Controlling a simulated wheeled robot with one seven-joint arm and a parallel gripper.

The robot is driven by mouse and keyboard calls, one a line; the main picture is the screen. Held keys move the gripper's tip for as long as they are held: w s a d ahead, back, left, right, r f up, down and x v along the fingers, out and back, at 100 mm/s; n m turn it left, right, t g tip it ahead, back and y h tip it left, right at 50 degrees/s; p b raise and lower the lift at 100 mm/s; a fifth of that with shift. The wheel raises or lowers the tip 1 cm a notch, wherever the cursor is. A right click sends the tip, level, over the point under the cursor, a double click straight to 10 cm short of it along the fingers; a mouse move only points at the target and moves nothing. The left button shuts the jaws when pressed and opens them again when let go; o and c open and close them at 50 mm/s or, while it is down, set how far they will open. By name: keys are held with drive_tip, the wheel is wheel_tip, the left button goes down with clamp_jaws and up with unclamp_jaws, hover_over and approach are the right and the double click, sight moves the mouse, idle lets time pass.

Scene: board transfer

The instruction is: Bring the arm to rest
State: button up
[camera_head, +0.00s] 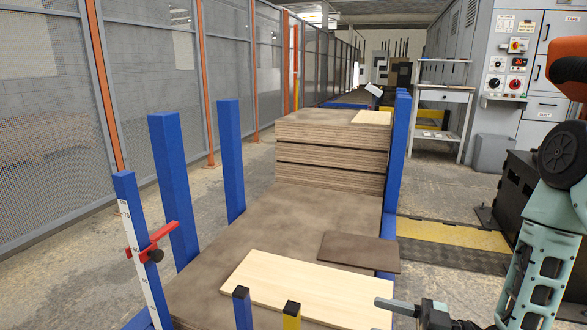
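My arm (548,235), teal and orange with dark joints, comes in from the right edge and bends down toward the bottom. My gripper (400,306) is at the bottom right, beside or over the right end of a pale wooden board (300,284). I see one grey finger pointing left; the other is not clear, so I cannot tell open from shut. No board shows held in it. The pale board lies on a large brown sheet surface (245,235). A small dark brown board (358,251) lies just behind it, its right end at the sheet's edge.
A stack of thick brown boards (330,160) stands behind, with a pale piece (372,117) on top. Blue posts (174,190) flank the sheet; one carries a scale and red stop (152,242). Blue (242,308) and yellow (291,315) posts stand in front. Cabinets (520,80) stand right.

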drive_tip(key=w+a+f+g+h, duration=0.1)
drive_tip(key=w+a+h, duration=0.3)
drive_tip(key=h, duration=0.3)
drive_tip(key=s+d+r+m+g+h, duration=0.1)
drive_tip(key=s+r+m+g+h, duration=0.35)
drive_tip(key=s, duration=0.65)
drive_tip(key=s+r+m+g+h, duration=0.1)
drive_tip(key=s+r+m+h, duration=0.2)
drive_tip(key=s+r+h, duration=0.55)
drive_tip(key=s+r+y+p, duration=0.3)
drive_tip(key=r+p, duration=2.7)
drive_tip(key=p, duration=0.2)
drive_tip(key=shift+r, duration=0.4)
